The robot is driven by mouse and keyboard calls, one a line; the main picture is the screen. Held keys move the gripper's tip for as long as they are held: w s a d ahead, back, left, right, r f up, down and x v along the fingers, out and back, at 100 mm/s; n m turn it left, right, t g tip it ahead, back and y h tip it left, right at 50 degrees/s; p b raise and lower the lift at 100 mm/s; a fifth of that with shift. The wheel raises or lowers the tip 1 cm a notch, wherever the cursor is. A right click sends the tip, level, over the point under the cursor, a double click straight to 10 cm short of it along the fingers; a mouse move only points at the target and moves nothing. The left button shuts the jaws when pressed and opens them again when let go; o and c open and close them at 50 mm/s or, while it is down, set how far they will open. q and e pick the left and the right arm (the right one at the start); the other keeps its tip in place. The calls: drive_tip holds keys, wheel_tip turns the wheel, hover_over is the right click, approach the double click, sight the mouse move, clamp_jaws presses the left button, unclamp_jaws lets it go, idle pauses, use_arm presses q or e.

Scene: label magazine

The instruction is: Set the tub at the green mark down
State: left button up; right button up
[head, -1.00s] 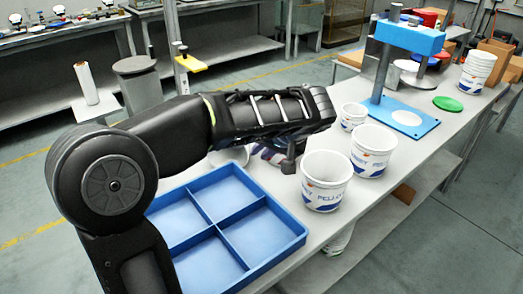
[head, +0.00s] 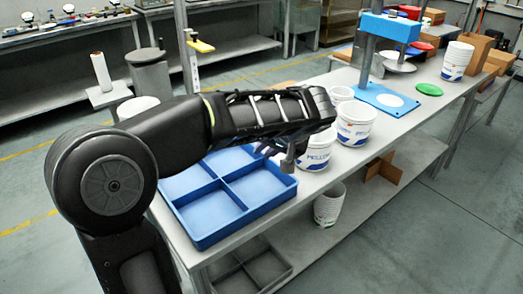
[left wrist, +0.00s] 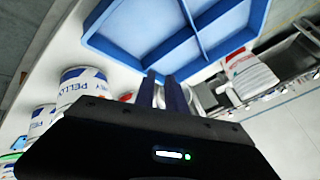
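A white tub (head: 316,156) with blue print stands on the bench, partly hidden behind my left gripper. A second white tub (head: 355,126) stands behind it, and a smaller one (head: 340,93) farther back. Two tubs also show at the left of the left wrist view (left wrist: 78,84). A flat green disc (head: 429,89), the only green spot I see, lies farther along the bench with nothing on it. My left gripper (head: 279,158) is over the bench by the nearest tub; its fingers (left wrist: 165,92) show a narrow gap and no tub between them. My right gripper is out of view.
A blue divided tray (head: 245,205) lies empty at the near end of the bench. A blue press stand (head: 390,26) with a white disc (head: 393,100) on its base stands beyond the tubs. A tub stack (head: 457,60) stands near cartons. A red-and-white bag (left wrist: 250,75) shows in the wrist view.

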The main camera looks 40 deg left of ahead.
use_arm(q)
drive_tip(key=w+d+f+m+t+h, duration=0.1)
drive_tip(key=w+d+f+m+h, duration=0.25)
drive_tip(key=d, duration=0.25)
drive_tip(key=w+d+f+m+t+h, duration=0.1)
drive_tip(key=w+d+f+m+h, duration=0.1)
drive_tip(key=w+d+f, duration=0.3)
drive_tip(key=s+d+f+m+h, duration=0.1)
drive_tip(key=s+d+f+h, duration=0.1)
drive_tip(key=d+f, duration=0.5)
drive_tip(key=s+d+f+m+h, duration=0.1)
drive_tip(key=s+d+f+h, duration=0.2)
drive_tip(key=d+f, duration=0.4)
drive_tip(key=s+d+f+n+g, duration=0.1)
drive_tip(key=s+d+f, duration=0.1)
drive_tip(key=s+f, duration=0.35)
drive_tip(key=s+d+f+n, duration=0.1)
drive_tip(key=s+d+f, duration=0.15)
drive_tip(key=f, duration=0.55)
drive_tip(key=s+f+n+g, duration=0.1)
drive_tip(key=s+f, duration=0.3)
drive_tip(key=s, duration=0.4)
drive_tip(key=s+f+n+g+h, duration=0.1)
drive_tip(key=s+f+n+g, duration=0.1)
drive_tip(key=s+f, duration=0.3)
drive_tip(key=s, duration=0.3)
drive_tip(key=shift+f, duration=0.1)
drive_tip(key=shift+g, duration=0.3)
